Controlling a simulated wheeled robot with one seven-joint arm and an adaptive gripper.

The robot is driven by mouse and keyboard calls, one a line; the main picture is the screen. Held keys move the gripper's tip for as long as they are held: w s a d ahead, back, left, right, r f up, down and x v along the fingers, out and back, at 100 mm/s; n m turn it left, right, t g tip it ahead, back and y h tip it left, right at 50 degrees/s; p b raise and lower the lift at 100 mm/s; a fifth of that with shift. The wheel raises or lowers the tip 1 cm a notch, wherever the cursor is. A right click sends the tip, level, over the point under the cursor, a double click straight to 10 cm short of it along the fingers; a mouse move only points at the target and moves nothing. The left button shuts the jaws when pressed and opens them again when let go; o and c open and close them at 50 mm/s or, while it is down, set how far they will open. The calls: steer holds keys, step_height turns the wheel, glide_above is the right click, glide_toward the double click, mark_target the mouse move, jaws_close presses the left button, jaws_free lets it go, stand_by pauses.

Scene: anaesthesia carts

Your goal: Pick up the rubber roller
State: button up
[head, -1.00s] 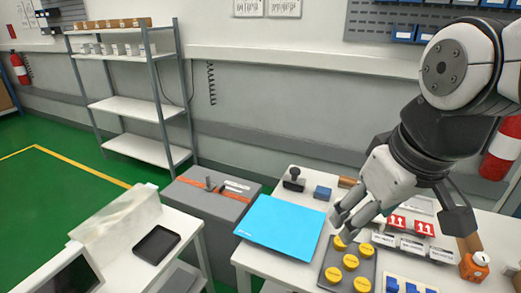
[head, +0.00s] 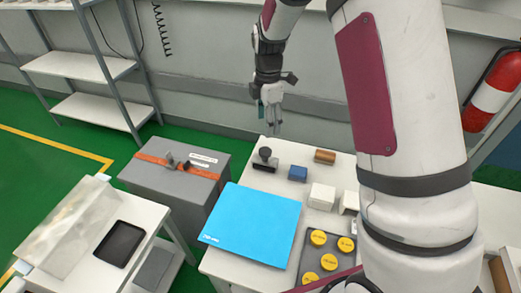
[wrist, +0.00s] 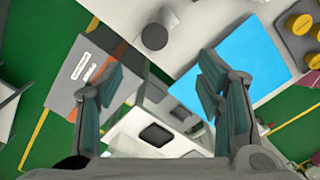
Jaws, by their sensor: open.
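A brown cylinder (head: 325,156), the most roller-like thing in view, lies on its side near the back edge of the white table (head: 250,273). A dark round-knobbed tool (head: 265,155) on a flat base stands to its left. I cannot tell for certain which is the rubber roller. My gripper (head: 271,128) is open and empty, pointing down behind the table's back edge, above and beyond the knobbed tool. In the wrist view its fingers (wrist: 162,85) are spread apart, with the tool's grey round knob (wrist: 154,37) ahead of them.
A blue block (head: 298,173) and a white block (head: 321,197) stand close by. A cyan sheet (head: 252,224) and yellow round pieces (head: 318,237) are in front. A grey box (head: 172,178) is left of the table. My arm hides the table's right side.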

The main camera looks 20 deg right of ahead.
mark_target(265, 151)
steer(key=shift+n, duration=0.3)
steer(key=f, duration=0.5)
steer(key=f+p, duration=0.1)
steer(key=f, duration=0.4)
steer(key=w+f+p, duration=0.1)
steer(key=f, duration=0.4)
steer(key=shift+f, duration=0.1)
steer(key=c, duration=1.4)
